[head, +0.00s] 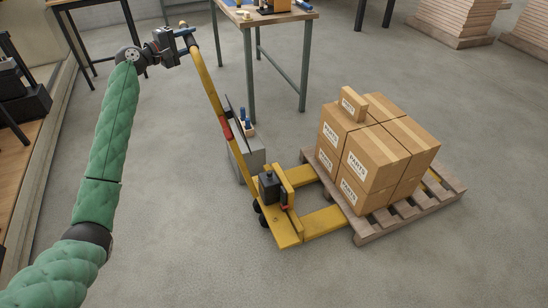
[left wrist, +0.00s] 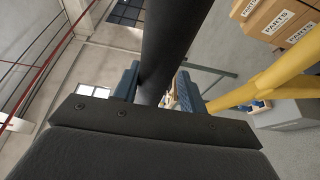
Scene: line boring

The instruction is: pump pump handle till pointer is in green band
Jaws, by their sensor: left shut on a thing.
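A yellow pallet truck (head: 283,229) stands on the floor. Its long pump handle (head: 206,82) leans up and to the left, with a red part low on the shaft. My left gripper (head: 183,41) is at the top end of this handle. In the left wrist view, its blue finger pads are shut on the dark round grip bar (left wrist: 172,40) of the handle, one pad on each side. The yellow shaft (left wrist: 270,82) shows to the right there. A dark pump unit (head: 269,186) sits at the truck's base. I cannot make out a pointer or green band. My right gripper is out of view.
The forks reach under a wooden pallet (head: 408,213) carrying several cardboard boxes (head: 374,158). A grey box (head: 248,158) stands just behind the handle. A table (head: 262,20) is behind it. Open floor lies in front and to the right.

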